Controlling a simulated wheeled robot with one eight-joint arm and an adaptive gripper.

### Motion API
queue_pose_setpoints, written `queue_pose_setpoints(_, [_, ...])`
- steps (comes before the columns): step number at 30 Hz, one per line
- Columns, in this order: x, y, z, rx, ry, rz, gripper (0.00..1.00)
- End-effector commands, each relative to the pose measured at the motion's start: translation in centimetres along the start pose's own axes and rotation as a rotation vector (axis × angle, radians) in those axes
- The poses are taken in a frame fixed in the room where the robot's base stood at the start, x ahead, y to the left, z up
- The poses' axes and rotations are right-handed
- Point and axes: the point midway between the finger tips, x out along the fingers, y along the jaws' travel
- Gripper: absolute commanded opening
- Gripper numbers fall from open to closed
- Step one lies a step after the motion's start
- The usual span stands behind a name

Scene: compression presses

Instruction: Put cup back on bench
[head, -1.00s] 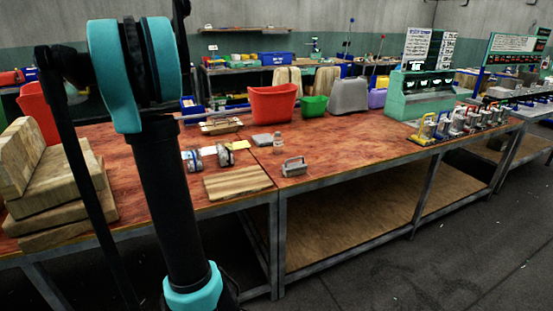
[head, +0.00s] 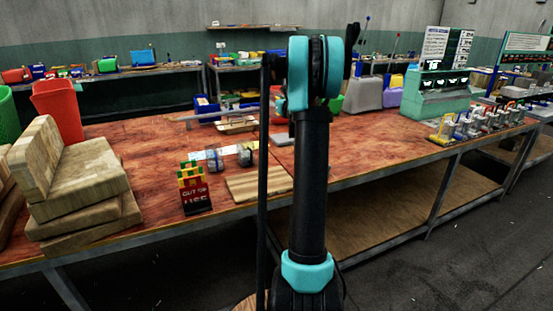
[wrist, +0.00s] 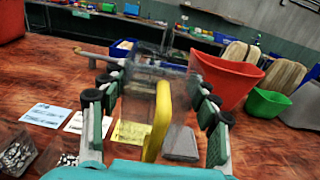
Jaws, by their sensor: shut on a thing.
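In the wrist view, my gripper (wrist: 156,112) is shut on a clear, see-through cup (wrist: 132,132) with a yellow handle (wrist: 160,117). The handle faces the camera between the two finger pads. The cup appears over the reddish wooden bench (wrist: 40,85); I cannot tell whether its base touches the top. In the head view, the bench (head: 370,135) runs across the middle. There, my arm stands in front of it and hides the gripper and cup.
Wooden blocks (head: 85,170) are stacked at the bench's left, near a red bin (head: 58,108). An "out of use" sign (head: 194,190) stands near a striped board (head: 252,186). A green bin (wrist: 269,103) and grey block (wrist: 181,143) show in the wrist view. The bench's right-centre is fairly clear.

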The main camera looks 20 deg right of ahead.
Motion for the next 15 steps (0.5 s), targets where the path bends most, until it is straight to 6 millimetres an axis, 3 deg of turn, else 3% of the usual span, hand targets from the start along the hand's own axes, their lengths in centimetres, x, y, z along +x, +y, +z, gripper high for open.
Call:
queue_pose_setpoints(8, [-0.1, -1.2, -4.5, 0.000, 0.000, -0.042, 0.27])
queue_pose_setpoints(15, [0.0, -1.1, -10.3, 0.000, 0.000, -0.040, 0.27])
